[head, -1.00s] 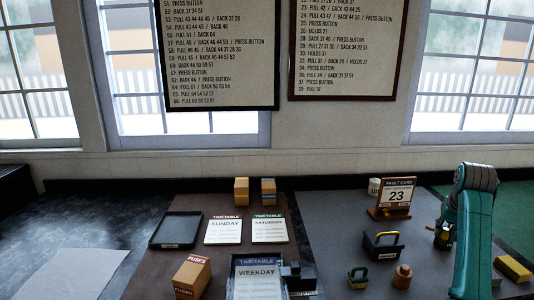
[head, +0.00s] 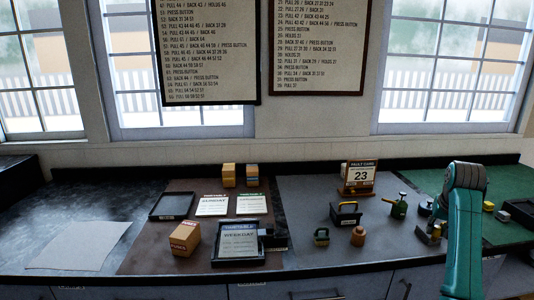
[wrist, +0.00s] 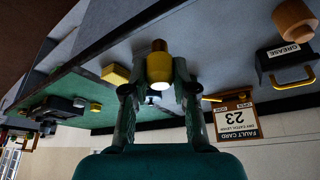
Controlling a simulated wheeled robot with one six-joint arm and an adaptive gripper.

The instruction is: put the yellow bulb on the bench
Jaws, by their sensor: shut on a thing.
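The yellow bulb (wrist: 159,68) has a brass-coloured cap and a pale round end. It is between the fingers of my gripper (wrist: 155,92), which is shut on it, in the wrist view. In the head view my gripper (head: 432,234) is small and partly hidden by my teal arm, at the right over the front part of the bench (head: 75,207). The bench is a long dark counter with brown, grey and green mats. I cannot tell how high the bulb is above its surface.
A grease carrier (head: 345,215), green oil can (head: 399,206), brown knobbed weight (head: 358,237) and small green item (head: 321,237) stand on the grey mat (head: 300,200). The fault card stand (head: 359,178) is behind.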

